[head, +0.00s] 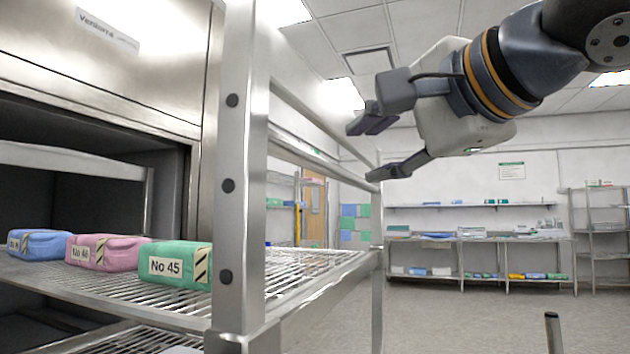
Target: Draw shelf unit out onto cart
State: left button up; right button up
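The shelf unit (240,190) is a steel frame with a thick near post and wire shelves, standing partly out of the dark washer opening (90,125) at the left. Its wire shelf (305,270) carries a blue pack (42,244), a pink pack (105,252) and a green pack marked No 45 (172,264). My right gripper (369,150) is open, with its fingers pointing left. In the picture, its lower fingertip overlaps the end of the unit's upper rail; I cannot tell whether they touch. My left gripper is out of view. I cannot make out the cart clearly.
A short dark upright post (553,333) shows at the bottom right. Steel tables (480,245) with packs stand along the back wall, and a rack (600,235) is at the far right. The grey floor (465,320) between is open.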

aim_at(341, 170)
jog(key=x, duration=1)
jog(key=shift+w+a, duration=0.2)
jog(key=shift+w, duration=0.05)
jog(key=shift+f, duration=0.1)
grip_shut()
